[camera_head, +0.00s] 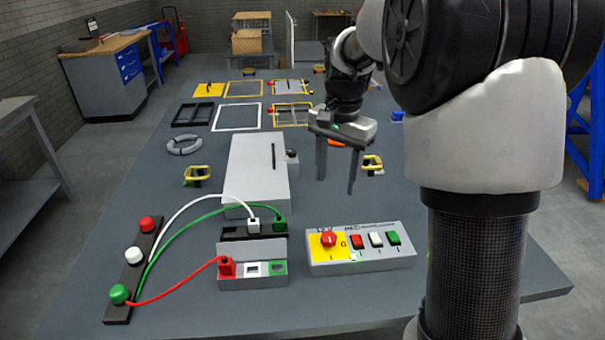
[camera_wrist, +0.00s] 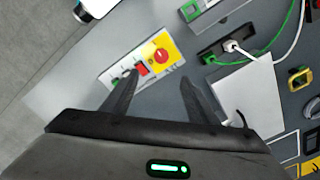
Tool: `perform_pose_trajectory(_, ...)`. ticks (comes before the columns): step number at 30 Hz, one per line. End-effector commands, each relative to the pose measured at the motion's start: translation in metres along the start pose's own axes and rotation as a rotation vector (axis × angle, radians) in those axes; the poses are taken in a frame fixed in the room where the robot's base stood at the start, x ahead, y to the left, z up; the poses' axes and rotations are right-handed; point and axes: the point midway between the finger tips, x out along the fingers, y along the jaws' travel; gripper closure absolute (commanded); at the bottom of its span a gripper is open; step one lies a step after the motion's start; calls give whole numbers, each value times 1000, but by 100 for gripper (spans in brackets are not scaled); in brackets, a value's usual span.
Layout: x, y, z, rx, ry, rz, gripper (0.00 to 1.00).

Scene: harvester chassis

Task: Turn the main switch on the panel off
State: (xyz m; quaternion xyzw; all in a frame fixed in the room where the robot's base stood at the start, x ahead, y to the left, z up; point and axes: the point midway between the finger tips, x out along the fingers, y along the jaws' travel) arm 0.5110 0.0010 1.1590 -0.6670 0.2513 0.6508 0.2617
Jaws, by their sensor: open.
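The panel (camera_head: 360,264) is a grey box near the front of the table. Its main switch (camera_head: 329,240) is a red rotary knob on a yellow plate at the panel's left end; the knob's exact setting is too small to tell. Red, white and green switches sit to its right. My gripper (camera_head: 337,185) is open and empty, fingers down, above and behind the panel. In the wrist view, the red knob (camera_wrist: 161,55) lies beyond the fingertips, roughly between them, and one finger overlaps part of the panel's switch row. The fingers are apart from the knob.
A strip with three coloured knobs (camera_head: 134,270) lies at far left. Yellow-handled parts (camera_head: 197,175) and frames lie farther back.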

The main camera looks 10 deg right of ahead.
Motion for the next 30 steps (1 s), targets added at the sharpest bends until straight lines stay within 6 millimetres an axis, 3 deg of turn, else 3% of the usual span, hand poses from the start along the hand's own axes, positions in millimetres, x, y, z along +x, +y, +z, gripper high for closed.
perform_pose_trajectory(4,18,-8,-9,41,-15,23,47)
perform_pose_trajectory(11,45,-7,-8,45,-19,27,47)
perform_pose_trajectory(24,140,-5,-6,43,-19,27,47)
perform_pose_trajectory(30,173,-4,-7,44,-17,25,47)
